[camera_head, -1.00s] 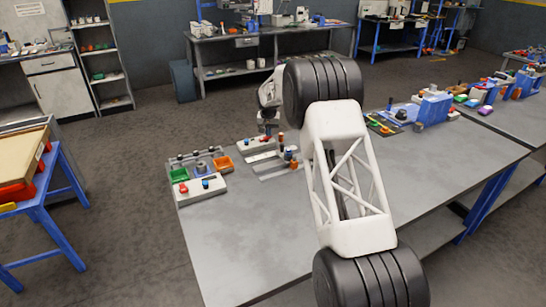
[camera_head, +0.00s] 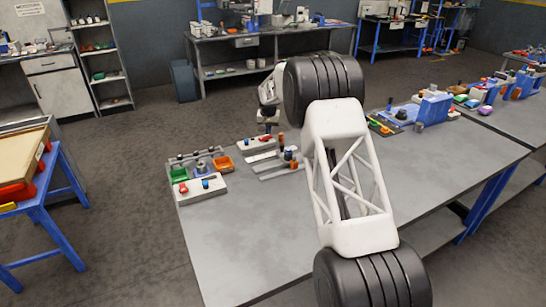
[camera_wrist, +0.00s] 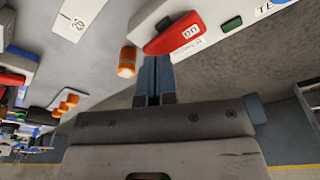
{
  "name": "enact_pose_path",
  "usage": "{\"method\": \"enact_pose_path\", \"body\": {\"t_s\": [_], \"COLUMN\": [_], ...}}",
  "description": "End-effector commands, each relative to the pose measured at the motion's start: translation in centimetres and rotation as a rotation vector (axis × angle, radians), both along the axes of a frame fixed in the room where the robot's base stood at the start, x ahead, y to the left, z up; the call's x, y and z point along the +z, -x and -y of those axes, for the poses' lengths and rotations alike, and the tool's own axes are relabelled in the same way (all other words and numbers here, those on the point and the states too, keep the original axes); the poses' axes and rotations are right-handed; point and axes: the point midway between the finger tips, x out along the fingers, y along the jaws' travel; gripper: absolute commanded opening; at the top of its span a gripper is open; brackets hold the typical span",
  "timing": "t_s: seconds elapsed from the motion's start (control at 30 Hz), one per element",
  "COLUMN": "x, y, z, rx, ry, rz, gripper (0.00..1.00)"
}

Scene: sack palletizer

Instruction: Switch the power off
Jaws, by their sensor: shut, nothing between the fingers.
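A red rocker or lever with an upside-down "ON" label (camera_wrist: 178,32) sits on a pale box (camera_wrist: 150,14) at the top of the wrist view. My gripper (camera_wrist: 155,60) is shut and empty, with its fingertips right at the near edge of the red lever; I cannot tell whether they touch. In the head view my gripper (camera_head: 268,126) is over the far end of the bench, at a pale box (camera_head: 256,146) with a small red part (camera_head: 266,138). My arm hides part of the bench.
An orange-capped cylinder (camera_wrist: 127,62) stands close left of the fingers. A second pale box (camera_head: 199,189) with red and blue knobs, a green bin (camera_head: 180,175) and an orange bin (camera_head: 223,163) stand nearby. The front of the bench (camera_head: 240,250) is clear.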

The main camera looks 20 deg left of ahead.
Motion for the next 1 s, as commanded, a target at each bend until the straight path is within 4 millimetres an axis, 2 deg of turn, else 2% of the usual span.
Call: {"method": "enact_pose_path", "body": {"t_s": [0.8, 1.0], "x": [4.8, 5.5], "y": [0.0, 0.0], "z": [0.0, 0.0], "rx": [0.0, 0.0], "ry": [-0.001, -0.001], "rz": [0.002, 0.002], "gripper": [0.0, 0.0]}}
